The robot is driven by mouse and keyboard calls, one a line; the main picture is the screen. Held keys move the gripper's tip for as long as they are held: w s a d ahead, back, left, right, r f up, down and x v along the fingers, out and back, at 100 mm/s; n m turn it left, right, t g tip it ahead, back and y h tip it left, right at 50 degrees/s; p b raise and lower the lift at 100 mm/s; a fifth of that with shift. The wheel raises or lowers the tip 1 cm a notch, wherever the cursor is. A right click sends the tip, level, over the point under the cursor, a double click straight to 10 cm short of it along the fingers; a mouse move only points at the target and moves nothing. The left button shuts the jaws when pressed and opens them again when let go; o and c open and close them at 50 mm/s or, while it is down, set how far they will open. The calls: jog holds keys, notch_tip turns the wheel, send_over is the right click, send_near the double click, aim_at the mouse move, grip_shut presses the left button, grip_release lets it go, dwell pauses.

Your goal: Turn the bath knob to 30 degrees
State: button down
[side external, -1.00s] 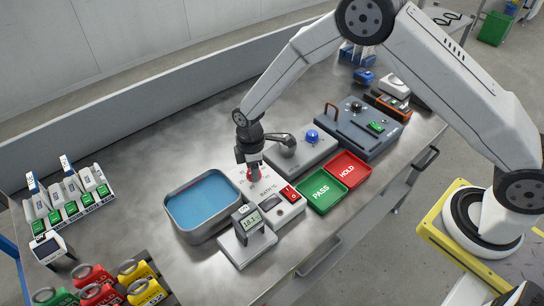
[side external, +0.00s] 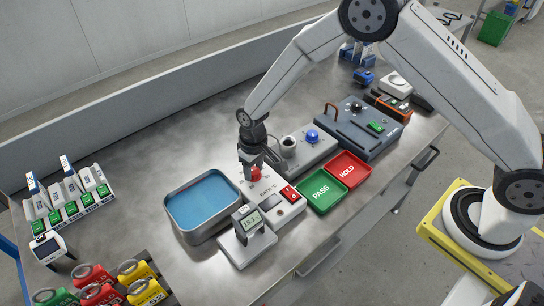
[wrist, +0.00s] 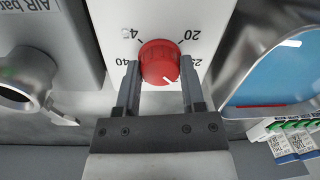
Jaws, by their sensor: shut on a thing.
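The red bath knob (wrist: 160,62) sits on the white bath panel (wrist: 113,18), between my two fingers in the wrist view. My gripper (wrist: 160,78) is shut on it, one finger on each side. Printed numbers 20, 25, 40 and a partly cut-off 45 show around the knob. A white mark on its face points to the lower right, past the 25. The scale below the knob is hidden by my gripper. In the side view my gripper (side external: 254,166) points down at the panel, and only part of the red knob (side external: 239,173) shows.
A blue water bath (side external: 200,203) stands left of the panel, with a small display unit (side external: 248,222) in front. The grey air station (side external: 305,150) with a blue knob is close behind. Green PASS (side external: 321,191) and red HOLD (side external: 348,170) trays are to the right.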

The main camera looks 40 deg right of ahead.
aim_at(256, 169)
jog(key=shift+m, duration=1.7)
jog(key=shift+c, duration=1)
grip_release()
jog(key=shift+r, duration=0.1)
jog(key=shift+d+r, duration=0.15)
jog(key=shift+r, duration=1.75)
jog(key=shift+d+r, duration=0.1)
jog(key=shift+r, duration=1.8)
jog(key=shift+r, duration=0.1)
